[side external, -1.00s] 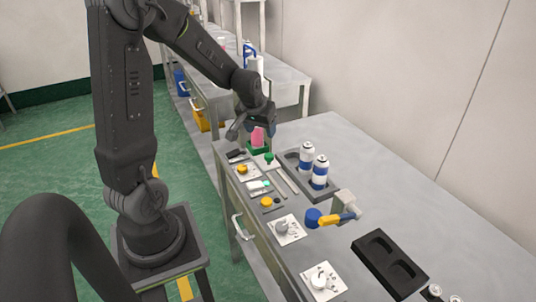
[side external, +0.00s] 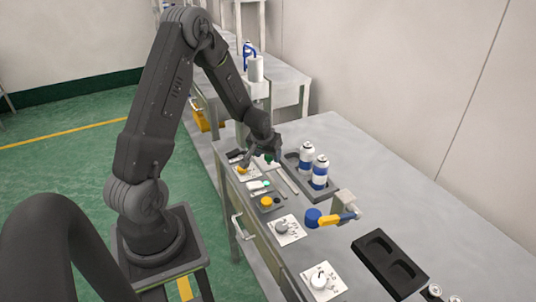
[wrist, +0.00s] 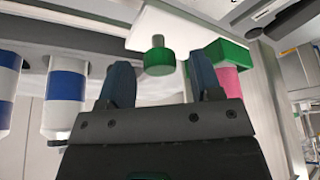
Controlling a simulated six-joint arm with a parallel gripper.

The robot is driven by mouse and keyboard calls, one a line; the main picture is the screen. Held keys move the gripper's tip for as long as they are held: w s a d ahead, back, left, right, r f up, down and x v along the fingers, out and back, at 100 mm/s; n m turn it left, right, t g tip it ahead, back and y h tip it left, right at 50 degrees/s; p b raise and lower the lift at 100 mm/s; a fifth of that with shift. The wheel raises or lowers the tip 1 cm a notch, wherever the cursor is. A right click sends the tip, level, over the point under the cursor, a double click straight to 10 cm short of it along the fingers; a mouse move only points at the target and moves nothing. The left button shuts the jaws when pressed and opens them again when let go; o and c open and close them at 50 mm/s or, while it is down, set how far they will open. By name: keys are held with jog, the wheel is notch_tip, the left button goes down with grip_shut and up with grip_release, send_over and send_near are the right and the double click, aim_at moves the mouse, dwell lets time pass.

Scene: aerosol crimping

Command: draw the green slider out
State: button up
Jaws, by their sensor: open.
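The green slider shows as a green round knob with a grey stem (wrist: 158,57) on a white plate (wrist: 185,30) in the wrist view. My gripper (wrist: 160,77) is open, with one blue-grey finger on each side of the knob in that view. I cannot tell whether the fingers touch it. In the side external view my gripper (side external: 264,150) is low over the far left part of the bench and hides most of the knob and its plate.
A pink piece (wrist: 231,78) with a green block is close beside one finger. Blue-and-white cans (side external: 320,172) stand in a dark tray to the right. A yellow button (side external: 266,202) and a blue-and-yellow valve handle (side external: 330,219) are nearer the camera.

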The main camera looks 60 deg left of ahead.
jog(key=shift+f, duration=0.15)
grip_shut()
dwell(0.5)
